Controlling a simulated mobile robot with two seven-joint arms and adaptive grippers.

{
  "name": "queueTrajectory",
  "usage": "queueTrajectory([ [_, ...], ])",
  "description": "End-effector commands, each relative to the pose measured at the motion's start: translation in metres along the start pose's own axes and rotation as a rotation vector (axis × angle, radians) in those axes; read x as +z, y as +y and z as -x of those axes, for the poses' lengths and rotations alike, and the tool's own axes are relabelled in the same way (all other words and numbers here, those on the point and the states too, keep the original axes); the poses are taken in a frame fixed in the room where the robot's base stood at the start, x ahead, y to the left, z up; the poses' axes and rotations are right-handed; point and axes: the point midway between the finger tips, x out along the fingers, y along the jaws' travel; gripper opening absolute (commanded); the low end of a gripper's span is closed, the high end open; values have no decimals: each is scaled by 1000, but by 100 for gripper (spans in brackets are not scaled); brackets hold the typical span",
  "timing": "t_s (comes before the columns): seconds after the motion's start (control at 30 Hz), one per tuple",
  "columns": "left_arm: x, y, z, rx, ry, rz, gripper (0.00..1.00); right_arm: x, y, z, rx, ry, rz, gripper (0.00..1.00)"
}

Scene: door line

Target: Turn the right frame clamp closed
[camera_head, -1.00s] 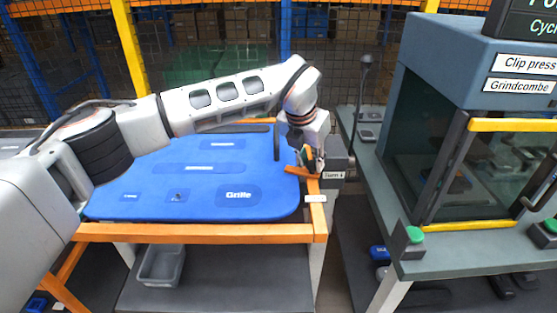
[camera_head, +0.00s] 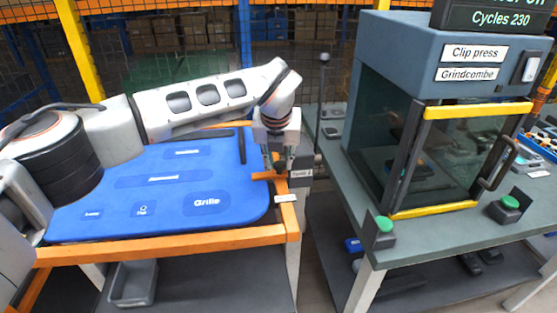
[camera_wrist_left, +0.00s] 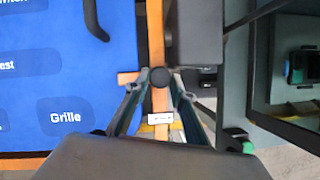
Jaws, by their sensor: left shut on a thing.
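The right frame clamp is an orange lever (camera_head: 263,176) with a black round knob (camera_wrist_left: 160,77), at the right edge of the blue board (camera_head: 110,205). The lever also shows in the left wrist view (camera_wrist_left: 128,78), pointing left from the knob, its tip at or over the board's edge. My left gripper (camera_head: 281,168) points down at the clamp. In the left wrist view its two fingers (camera_wrist_left: 159,84) stand either side of the clamp's middle, closed on it. The exact finger contact is hidden. My right gripper is not in view.
An orange-edged table (camera_head: 170,246) carries the board. A grey box (camera_head: 300,163) stands close right of the gripper. A clip press (camera_head: 445,110) with green buttons stands on the bench at right. A grey bin (camera_head: 133,284) sits on the lower shelf.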

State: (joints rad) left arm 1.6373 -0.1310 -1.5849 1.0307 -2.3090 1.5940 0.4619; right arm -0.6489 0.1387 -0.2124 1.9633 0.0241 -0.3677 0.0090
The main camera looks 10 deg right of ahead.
Motion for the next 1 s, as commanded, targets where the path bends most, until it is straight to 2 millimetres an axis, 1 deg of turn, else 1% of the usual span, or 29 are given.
queueTrajectory([
  [0.13, 0, 0, 0, 0, 0, 3, 0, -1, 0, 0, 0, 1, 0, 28],
  [0.17, 0, 0, 0, 0, 0, 3, 29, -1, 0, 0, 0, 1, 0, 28],
  [0.2, 0, 0, 0, 0, 0, 3, 39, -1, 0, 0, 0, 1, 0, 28],
  [0.23, 0, 0, 0, 0, 0, 3, 41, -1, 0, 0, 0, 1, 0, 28],
  [0.47, 0, 0, 0, 0, 0, 1, 41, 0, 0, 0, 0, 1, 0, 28],
  [0.53, 0, 0, 0, 0, 0, 1, 41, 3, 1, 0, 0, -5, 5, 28],
  [0.67, 1, 1, 7, 0, -2, 1, 41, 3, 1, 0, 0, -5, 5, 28],
  [0.77, 2, 1, 21, 1, -4, 0, 41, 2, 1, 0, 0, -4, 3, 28],
  [1.0, 2, 1, 70, 0, -5, 0, 41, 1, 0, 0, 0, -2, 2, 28],
])
